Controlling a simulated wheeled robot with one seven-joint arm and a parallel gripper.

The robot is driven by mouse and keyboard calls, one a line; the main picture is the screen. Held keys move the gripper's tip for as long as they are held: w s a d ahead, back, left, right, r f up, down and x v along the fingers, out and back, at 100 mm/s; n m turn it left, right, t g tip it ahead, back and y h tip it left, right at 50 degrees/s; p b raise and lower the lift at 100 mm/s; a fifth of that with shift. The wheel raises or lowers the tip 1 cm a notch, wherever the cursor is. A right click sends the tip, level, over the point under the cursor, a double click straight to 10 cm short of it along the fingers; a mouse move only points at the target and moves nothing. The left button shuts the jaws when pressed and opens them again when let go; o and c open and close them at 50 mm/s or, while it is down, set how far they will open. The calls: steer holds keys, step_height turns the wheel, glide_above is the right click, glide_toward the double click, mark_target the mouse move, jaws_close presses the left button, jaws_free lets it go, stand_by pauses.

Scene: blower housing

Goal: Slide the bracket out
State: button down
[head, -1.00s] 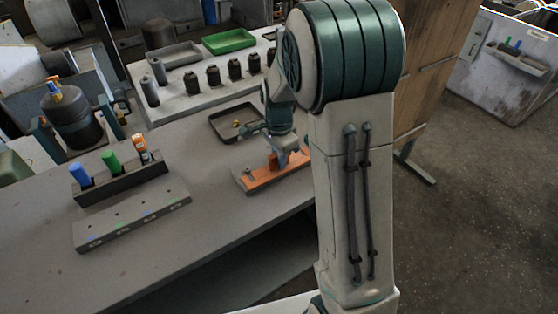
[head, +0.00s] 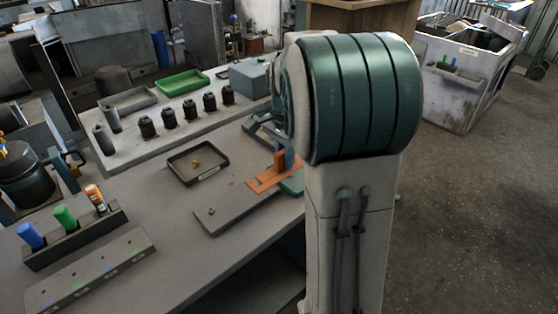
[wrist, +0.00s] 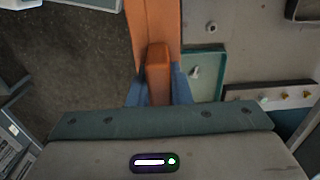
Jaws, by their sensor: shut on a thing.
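The orange bracket (head: 262,183) is a flat strip with an upright tab. In the head view it lies over the right end of a grey base plate (head: 226,206); whether it touches the plate I cannot tell. The plate's left end, with a bolt (head: 211,211), is bare. My gripper (head: 287,160) is shut on the bracket's tab, and my arm hides part of that end. In the wrist view the blue fingers of my gripper (wrist: 158,90) stand either side of the tab, and the bracket strip (wrist: 152,22) runs to the top edge.
A dark tray (head: 177,173) with small yellow pieces lies behind the plate. A rack (head: 75,236) with blue, green and orange handles stands at the left. Several dark cylinders and a green tray (head: 184,83) are at the back. Open floor lies to the right.

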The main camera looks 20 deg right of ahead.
steer(key=shift+r+p, duration=2.55)
steer(key=shift+r, duration=0.85)
steer(key=shift+f, duration=0.1)
